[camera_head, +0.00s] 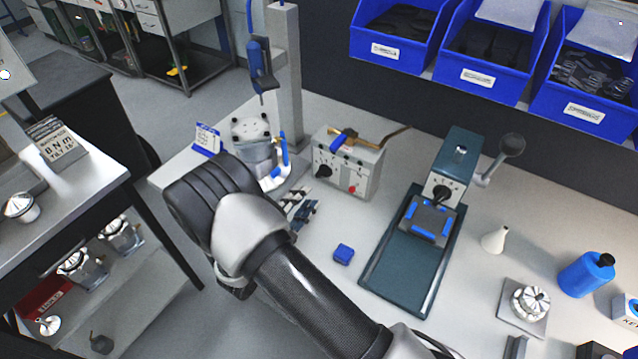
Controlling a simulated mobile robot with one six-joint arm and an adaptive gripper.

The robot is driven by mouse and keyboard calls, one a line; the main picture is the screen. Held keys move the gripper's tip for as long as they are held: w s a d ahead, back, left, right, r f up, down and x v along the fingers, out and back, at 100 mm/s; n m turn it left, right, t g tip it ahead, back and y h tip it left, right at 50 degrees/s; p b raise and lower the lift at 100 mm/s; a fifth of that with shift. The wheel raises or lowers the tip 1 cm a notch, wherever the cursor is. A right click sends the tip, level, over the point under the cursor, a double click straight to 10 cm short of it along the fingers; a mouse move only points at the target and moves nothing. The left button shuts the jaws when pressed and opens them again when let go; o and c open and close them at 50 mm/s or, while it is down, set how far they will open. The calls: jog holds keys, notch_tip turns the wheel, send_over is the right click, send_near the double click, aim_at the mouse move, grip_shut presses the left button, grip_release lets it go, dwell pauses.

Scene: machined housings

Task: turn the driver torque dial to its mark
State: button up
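A grey controller box (362,180) stands on the bench below the driver stand. Its front has a black knob (323,171), which looks like the torque dial, and a red button (352,189). The markings and pointer are too small to read. A blue and black driver (260,68) hangs from the grey post left of and above the box. My arm reaches in from the bottom, and its wrist is left of the box, apart from the knob. My gripper's fingers do not show; the wrist appears to hide them.
A housing fixture (254,140) stands left of the box, with small dark parts (301,206) in front. A blue block (344,254) lies on the bench. A green press (460,160) with a black knob and lever stands right. Blue bins (485,76) hang behind.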

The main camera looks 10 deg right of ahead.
aim_at(323, 177)
jog(key=b+x, duration=0.1)
jog(key=x, duration=0.7)
grip_shut()
dwell(0.3)
